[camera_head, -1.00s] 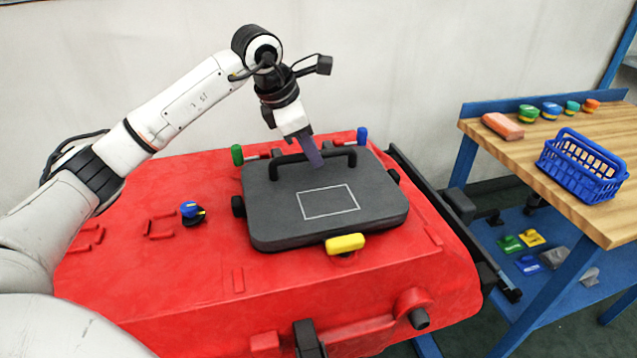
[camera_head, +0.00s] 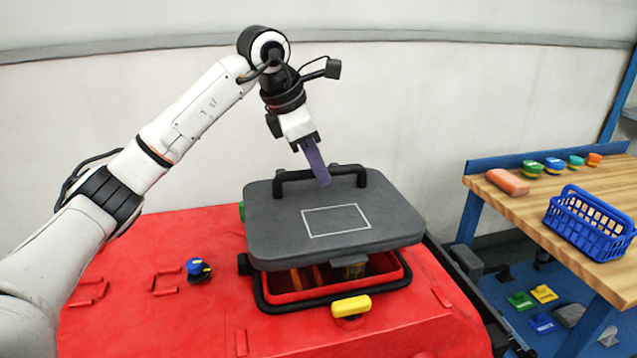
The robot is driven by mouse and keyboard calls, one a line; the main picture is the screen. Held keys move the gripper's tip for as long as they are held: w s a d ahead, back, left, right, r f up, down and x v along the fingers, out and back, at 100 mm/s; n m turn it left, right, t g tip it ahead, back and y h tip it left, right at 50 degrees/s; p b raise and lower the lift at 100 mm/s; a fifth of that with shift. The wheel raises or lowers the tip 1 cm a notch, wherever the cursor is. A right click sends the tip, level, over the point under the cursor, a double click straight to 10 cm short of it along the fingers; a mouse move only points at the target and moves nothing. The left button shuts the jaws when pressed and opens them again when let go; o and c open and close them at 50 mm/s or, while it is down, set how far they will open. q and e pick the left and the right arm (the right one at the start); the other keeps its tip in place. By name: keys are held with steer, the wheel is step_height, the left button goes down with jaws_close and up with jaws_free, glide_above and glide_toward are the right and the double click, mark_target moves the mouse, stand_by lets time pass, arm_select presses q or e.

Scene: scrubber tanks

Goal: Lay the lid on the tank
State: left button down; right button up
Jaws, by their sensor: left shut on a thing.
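The dark grey lid (camera_head: 270,215), with a white rectangle outline and a black bar handle (camera_head: 350,171), is raised above the red tank (camera_head: 130,320). My left gripper (camera_head: 320,172) is shut on the lid's handle from above. A gap under the lid's front edge shows the tank's open mouth with its black rim (camera_head: 330,303) and some brownish parts inside. The lid hangs over the mouth and hides most of it. My right gripper is not in view.
A yellow knob (camera_head: 351,306) stands at the front of the mouth. A green knob (camera_head: 241,211) is partly hidden at left. A blue knob (camera_head: 197,267) sits on the tank top. At right, a wooden bench (camera_head: 530,210) holds a blue basket (camera_head: 588,225).

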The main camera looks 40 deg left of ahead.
mark_target(318, 191)
arm_select(q)
steer(key=shift+a+f+b, duration=0.15)
steer(key=shift+f+b, duration=0.95)
steer(key=shift+f, duration=0.85)
steer(key=shift+w+f+b, duration=0.1)
steer(key=shift+f+b, duration=0.25)
steer(key=shift+f, duration=0.45)
steer(key=shift+f, duration=0.1)
steer(key=shift+f, duration=0.55)
steer(key=shift+f+b, duration=0.1)
steer(key=shift+b, duration=0.2)
steer(key=shift+f, duration=0.3)
steer(key=shift+f+b, duration=0.3)
steer(key=shift+f, duration=0.15)
